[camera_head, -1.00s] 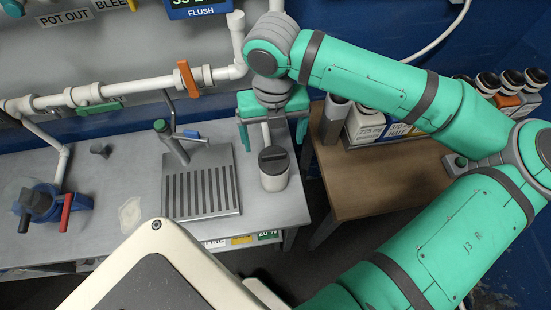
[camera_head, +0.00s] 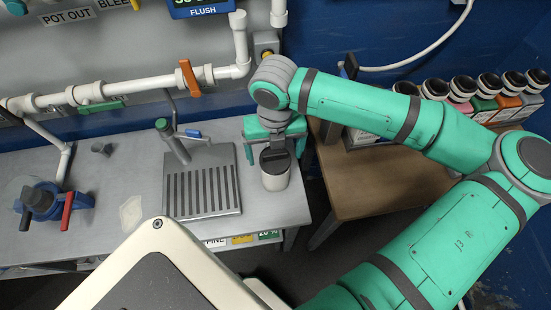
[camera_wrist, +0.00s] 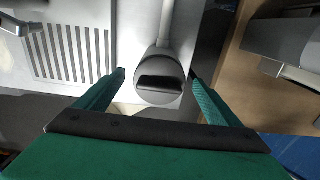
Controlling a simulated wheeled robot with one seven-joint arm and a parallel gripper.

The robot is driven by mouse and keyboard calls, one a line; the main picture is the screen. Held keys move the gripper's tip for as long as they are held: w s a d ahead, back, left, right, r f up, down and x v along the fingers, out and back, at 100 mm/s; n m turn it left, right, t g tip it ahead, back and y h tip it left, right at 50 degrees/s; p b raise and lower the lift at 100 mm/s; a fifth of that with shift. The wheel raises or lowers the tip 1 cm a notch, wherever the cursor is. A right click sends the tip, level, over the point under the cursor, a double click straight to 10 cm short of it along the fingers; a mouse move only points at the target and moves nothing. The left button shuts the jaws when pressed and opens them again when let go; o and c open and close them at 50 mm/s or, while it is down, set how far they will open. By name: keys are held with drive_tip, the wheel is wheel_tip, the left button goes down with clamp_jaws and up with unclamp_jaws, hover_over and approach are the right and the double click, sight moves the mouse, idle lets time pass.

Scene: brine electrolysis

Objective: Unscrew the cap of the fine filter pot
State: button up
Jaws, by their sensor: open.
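The fine filter pot (camera_head: 275,180) is a white cylinder with a dark grey round cap, standing upright near the right end of the grey bench. In the wrist view its cap (camera_wrist: 157,92) shows from above, with a raised dark grip bar across it. My gripper (camera_head: 274,142) is green and open, above and just behind the pot in the head view. In the wrist view the fingertips of my gripper (camera_wrist: 157,78) lie apart on either side of the cap, with gaps to it. Nothing is held. The height of the fingers over the cap is hard to tell.
A slotted drain plate (camera_head: 202,185) with a green-topped tap lies left of the pot. White pipes (camera_head: 130,90) run along the back wall. A blue valve unit (camera_head: 40,197) is at far left. A wooden table (camera_head: 375,188) with several bottles stands at right.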

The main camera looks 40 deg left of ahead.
sight(274, 153)
drive_tip(key=c, duration=1.3)
drive_tip(key=n, duration=0.5)
drive_tip(key=shift+n, duration=0.4)
drive_tip(key=o, duration=1.2)
drive_tip(key=shift+o, duration=0.2)
drive_tip(key=shift+r, duration=0.1)
drive_tip(key=shift+r, duration=2.2)
